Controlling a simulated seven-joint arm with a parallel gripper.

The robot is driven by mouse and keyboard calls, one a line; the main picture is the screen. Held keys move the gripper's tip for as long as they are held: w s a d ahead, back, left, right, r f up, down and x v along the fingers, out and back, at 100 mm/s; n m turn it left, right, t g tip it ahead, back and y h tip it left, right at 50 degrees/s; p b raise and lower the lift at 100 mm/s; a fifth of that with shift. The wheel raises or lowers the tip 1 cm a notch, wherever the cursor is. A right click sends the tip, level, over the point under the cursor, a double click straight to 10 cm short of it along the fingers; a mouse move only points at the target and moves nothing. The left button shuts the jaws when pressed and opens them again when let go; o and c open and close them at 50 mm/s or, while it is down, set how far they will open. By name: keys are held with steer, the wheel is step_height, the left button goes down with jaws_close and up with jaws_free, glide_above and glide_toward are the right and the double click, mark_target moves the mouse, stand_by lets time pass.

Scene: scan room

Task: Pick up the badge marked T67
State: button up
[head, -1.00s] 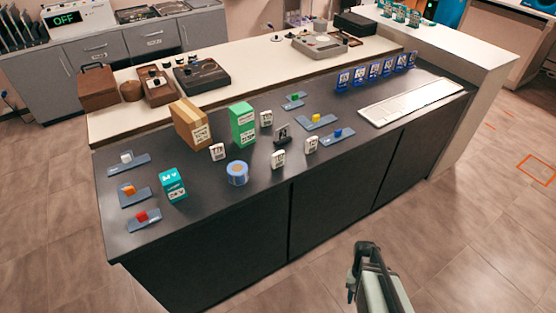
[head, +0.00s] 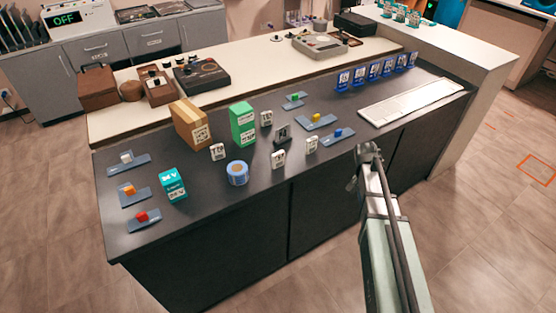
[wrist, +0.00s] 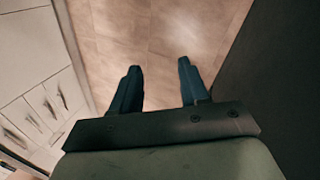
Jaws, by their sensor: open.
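Several small white tags with dark print stand on the dark counter, among them a left one (head: 217,152), a back one (head: 267,119), a front one (head: 279,159) and a right one (head: 311,145). A row of blue cards (head: 375,70) stands at the counter's back right. The print on the tags and cards is too small to read, so I cannot tell which is T67. My gripper (head: 367,160) is at the counter's front edge, right of the tags. In the wrist view my gripper (wrist: 158,75) is open and empty above the floor.
A blue tape roll (head: 237,173), a teal box (head: 173,185), a green box (head: 242,124) and a brown carton (head: 190,124) stand near the tags. A dark stand (head: 283,134) sits among them. A white keyboard (head: 411,101) lies at right. The counter's front middle is clear.

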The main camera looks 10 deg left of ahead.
steer(key=w+a+r, duration=0.3)
steer(key=a+r, duration=0.1)
steer(key=r, duration=0.2)
steer(key=m+t+y, duration=0.2)
steer(key=m+y, duration=0.1)
glide_toward(278, 153)
steer(key=shift+w+d+f, duration=0.1)
steer(key=shift+d, duration=0.2)
step_height(278, 153, down, 7)
steer(key=shift+f, duration=0.25)
steer(key=shift+a+f, duration=0.15)
steer(key=shift+f, duration=2.45)
jaws_close()
